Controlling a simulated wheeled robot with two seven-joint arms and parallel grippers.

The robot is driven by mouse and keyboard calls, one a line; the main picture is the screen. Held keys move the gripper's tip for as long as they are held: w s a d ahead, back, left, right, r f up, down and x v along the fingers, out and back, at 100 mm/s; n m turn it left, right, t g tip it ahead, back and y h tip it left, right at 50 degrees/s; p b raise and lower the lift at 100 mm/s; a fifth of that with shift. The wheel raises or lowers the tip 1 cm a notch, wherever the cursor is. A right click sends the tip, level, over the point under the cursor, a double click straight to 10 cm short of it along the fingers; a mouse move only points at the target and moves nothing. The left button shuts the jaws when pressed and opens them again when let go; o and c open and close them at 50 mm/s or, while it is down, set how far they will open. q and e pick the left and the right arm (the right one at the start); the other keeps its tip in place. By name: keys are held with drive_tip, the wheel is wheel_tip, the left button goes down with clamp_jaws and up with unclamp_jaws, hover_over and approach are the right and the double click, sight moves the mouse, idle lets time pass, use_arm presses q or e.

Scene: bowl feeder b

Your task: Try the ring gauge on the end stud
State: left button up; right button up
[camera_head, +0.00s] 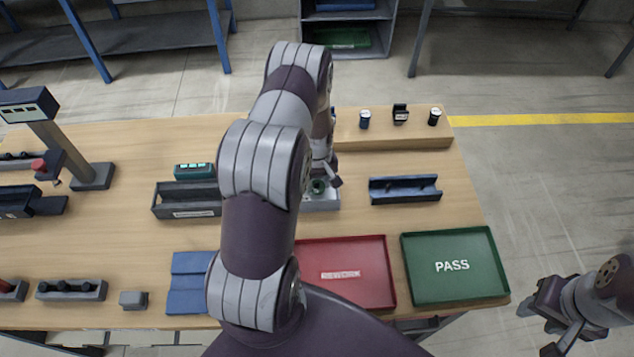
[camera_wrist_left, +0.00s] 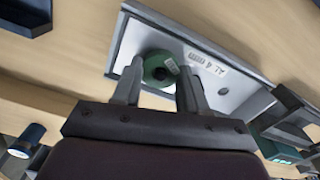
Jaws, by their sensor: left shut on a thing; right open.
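The ring gauge (camera_wrist_left: 158,66) is a green ring with a dark hole and a small pale label. My left gripper (camera_wrist_left: 160,78) is shut on it, one finger at each side, over a pale grey tray (camera_wrist_left: 143,37). In the head view the ring gauge (camera_head: 318,186) shows just below my left gripper (camera_head: 327,178), and my arm hides much around it. I cannot tell if the ring touches the tray floor. My right gripper (camera_head: 556,318) is open and empty, off the table's right front corner. I cannot pick out the end stud.
A blue cradle (camera_head: 405,189) stands right of the tray. A red tray (camera_head: 377,275) and a green PASS tray (camera_head: 455,264) lie at the front. A dark trough (camera_head: 185,199) is at left. A raised wooden shelf (camera_head: 395,138) holds small dark items at the back.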

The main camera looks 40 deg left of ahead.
use_arm(q)
drive_tip(key=shift+r+p, duration=2)
drive_tip(key=shift+r, duration=0.9)
